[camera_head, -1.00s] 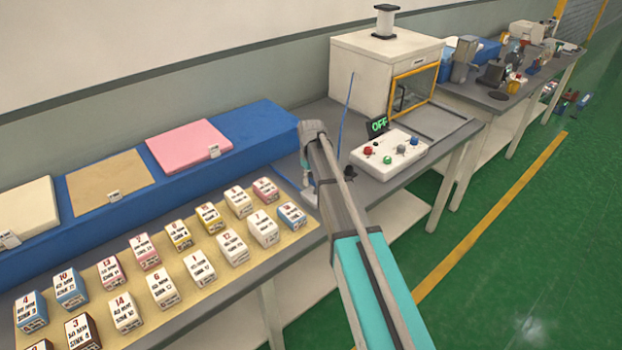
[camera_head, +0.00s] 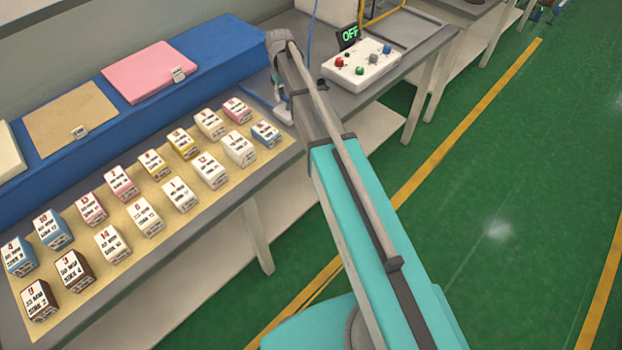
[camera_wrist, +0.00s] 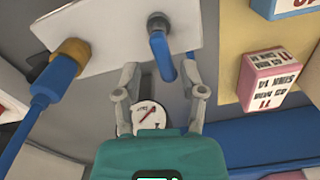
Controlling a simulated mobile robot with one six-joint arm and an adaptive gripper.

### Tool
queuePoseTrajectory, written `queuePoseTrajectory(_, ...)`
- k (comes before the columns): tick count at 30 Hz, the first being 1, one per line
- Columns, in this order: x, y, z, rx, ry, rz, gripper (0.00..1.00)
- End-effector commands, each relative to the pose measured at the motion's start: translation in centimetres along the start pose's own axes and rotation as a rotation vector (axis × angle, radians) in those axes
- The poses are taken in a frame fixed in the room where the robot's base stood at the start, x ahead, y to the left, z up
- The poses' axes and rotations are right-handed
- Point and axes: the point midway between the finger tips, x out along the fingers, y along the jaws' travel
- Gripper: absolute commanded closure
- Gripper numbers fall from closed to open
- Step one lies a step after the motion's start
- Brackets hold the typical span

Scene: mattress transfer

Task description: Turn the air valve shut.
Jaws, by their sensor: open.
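The air valve's blue lever (camera_wrist: 163,58) hangs from a dark round pivot on a white plate (camera_wrist: 105,38) in the wrist view. My gripper (camera_wrist: 161,75) is open, with one finger on each side of the lever's lower end; I cannot tell whether either touches it. A brass fitting with a blue hose (camera_wrist: 55,78) sits on the plate's left. A round white gauge with a red needle (camera_wrist: 150,112) shows between the fingers, partly hidden by my gripper. In the head view, my arm mostly hides the valve on the table.
Numbered boxes (camera_head: 180,194) stand in rows on a tan mat left of the valve. A long blue block (camera_head: 215,70) lies behind them. A control box (camera_head: 362,65) with coloured knobs and a green "OFF" sign (camera_head: 348,36) stands to the right.

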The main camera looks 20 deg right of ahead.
Motion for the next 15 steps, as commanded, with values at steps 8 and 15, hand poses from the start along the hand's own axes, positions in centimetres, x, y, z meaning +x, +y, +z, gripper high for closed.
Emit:
queuePoseTrajectory(8,0.0,0.51,0.05,0.186,0.0,0.0,0.47)
queuePoseTrajectory(15,0.0,0.93,0.16,0.347,0.0,0.0,0.47)
